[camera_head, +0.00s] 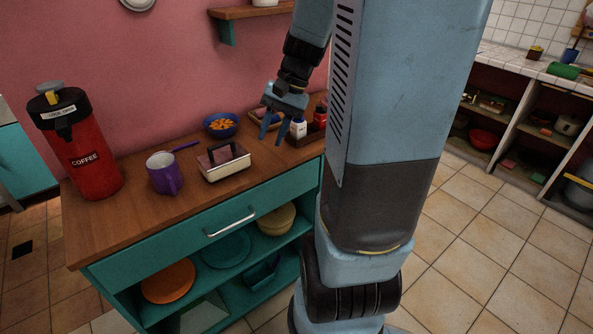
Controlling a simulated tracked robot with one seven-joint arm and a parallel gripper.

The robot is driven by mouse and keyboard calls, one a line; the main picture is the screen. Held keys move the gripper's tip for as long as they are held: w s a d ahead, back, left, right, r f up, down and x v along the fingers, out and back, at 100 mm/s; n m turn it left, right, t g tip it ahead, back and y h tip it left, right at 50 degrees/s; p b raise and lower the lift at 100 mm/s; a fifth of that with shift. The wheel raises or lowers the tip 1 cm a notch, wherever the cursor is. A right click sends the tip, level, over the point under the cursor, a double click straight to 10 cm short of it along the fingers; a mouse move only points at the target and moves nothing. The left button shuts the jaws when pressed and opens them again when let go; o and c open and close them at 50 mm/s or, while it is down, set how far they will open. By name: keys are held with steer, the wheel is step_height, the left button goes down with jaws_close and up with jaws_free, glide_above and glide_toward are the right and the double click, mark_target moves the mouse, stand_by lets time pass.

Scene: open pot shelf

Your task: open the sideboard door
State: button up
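The teal sideboard (130,267) with a wooden top stands against the pink wall. Its front shows a wide drawer-like panel with a horizontal metal handle (231,222), flush with the body. Open shelves lie below it, and no hinged door shows there. My arm hides the sideboard's right end. My gripper (274,132) points down above the back right of the top, with its two blue fingers apart and nothing seen between them. It is behind and to the right of the handle, well apart from it.
A red coffee dispenser (92,155), purple mug (164,178), toaster-like box (225,168), blue bowl (221,125) and small bottle (298,128) stand on top. Open tiled shelving (545,75) stands at right; tiled floor (480,225) between is clear.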

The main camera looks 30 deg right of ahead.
steer(key=w+d+f+m+t+y, duration=0.25)
steer(key=d+f+m, duration=0.35)
steer(key=d+f, duration=0.4)
steer(key=w+d+f+m+t+y, duration=0.1)
steer(key=d+f+m+t+y, duration=0.4)
steer(key=d+f, duration=0.45)
steer(key=s+d+f+m+t+h, duration=0.45)
steer(key=d+f+m, duration=0.2)
steer(key=f, duration=0.35)
steer(key=s+d+f+m+t+h, duration=0.3)
steer(key=s+d+f+m+t, duration=0.15)
steer(key=f+m, duration=0.5)
steer(key=w+a+f+n, duration=0.1)
steer(key=w+a, duration=0.2)
steer(key=w, duration=1)
steer(key=shift+w+n, duration=0.2)
steer(key=shift+n, duration=0.1)
steer(key=shift+f+t, duration=0.1)
steer(key=shift+t, duration=0.15)
jaws_close()
